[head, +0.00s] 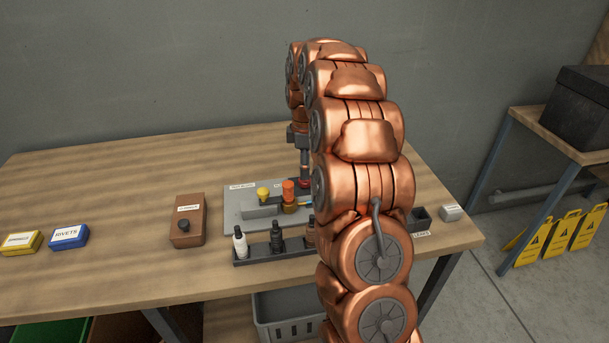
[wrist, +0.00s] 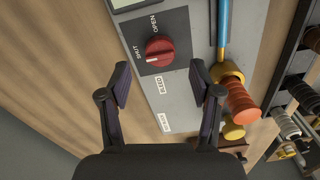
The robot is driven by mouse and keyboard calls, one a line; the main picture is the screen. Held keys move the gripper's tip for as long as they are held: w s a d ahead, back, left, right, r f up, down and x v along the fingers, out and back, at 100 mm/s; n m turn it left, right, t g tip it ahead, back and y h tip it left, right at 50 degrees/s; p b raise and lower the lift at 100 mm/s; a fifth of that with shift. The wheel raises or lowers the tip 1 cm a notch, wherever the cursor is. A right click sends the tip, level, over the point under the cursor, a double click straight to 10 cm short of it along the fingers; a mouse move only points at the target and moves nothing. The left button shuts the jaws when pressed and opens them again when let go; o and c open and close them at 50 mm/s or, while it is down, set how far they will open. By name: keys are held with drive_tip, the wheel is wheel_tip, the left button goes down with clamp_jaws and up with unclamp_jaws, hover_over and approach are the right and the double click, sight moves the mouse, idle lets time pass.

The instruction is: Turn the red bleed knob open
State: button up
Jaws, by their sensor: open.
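The red bleed knob (wrist: 159,51) is round and sits on a dark square plate (wrist: 178,30) lettered OPEN and SHUT, above a BLEED label. A pale mark on the knob lies on its side nearer SHUT. In the head view a little of the red knob (head: 304,183) shows below my gripper, beside my copper arm. My gripper (wrist: 160,78) is open and empty. Its two fingers stand apart, one to each side of the knob's line, with the knob ahead of the tips in the wrist view. I see no contact with the knob.
An orange ribbed fitting (wrist: 241,103), a yellow knob (wrist: 233,130) and a blue rod (wrist: 223,25) are close to the right finger. A rack (head: 262,259) of bottles stands in front of the grey panel (head: 237,208). A brown box (head: 187,229) is to its left.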

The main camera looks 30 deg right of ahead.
sight(305, 181)
drive_tip(key=shift+f+p, duration=0.45)
drive_tip(key=shift+f, duration=1.75)
drive_tip(key=c, duration=1.1)
